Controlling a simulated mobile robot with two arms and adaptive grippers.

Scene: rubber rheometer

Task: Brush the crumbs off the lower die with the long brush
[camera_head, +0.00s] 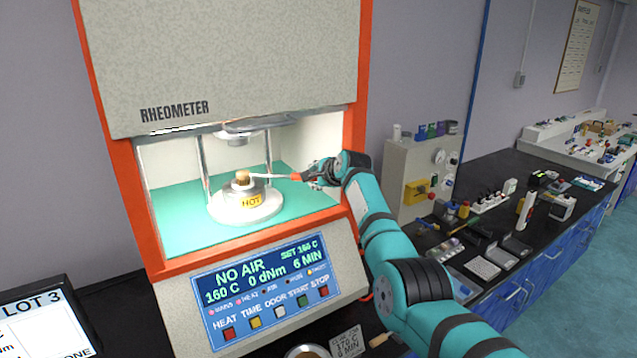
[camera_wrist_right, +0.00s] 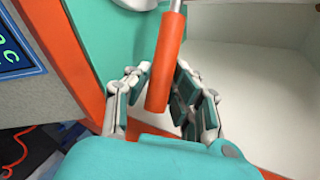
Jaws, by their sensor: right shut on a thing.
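The lower die (camera_head: 243,188) is a small metal cylinder with a yellow HOT label on a round white base inside the rheometer (camera_head: 122,190). The long brush has an orange handle (camera_head: 299,176) and a thin pale shaft reaching left. Its tan bristle head (camera_head: 243,175) is at the top of the lower die; I cannot tell if it touches. My right gripper (camera_head: 322,174) is at the chamber's right side, shut on the handle, which also shows between the fingers in the right wrist view (camera_wrist_right: 164,75). I cannot make out the crumbs. My left gripper is not in view.
The upper die (camera_head: 240,132) hangs above the lower die between metal posts (camera_head: 205,170). The orange frame (camera_head: 355,140) edges the open chamber. The front panel (camera_head: 265,285) reads NO AIR and 160 C. A cluttered black bench (camera_head: 500,180) lies to the right.

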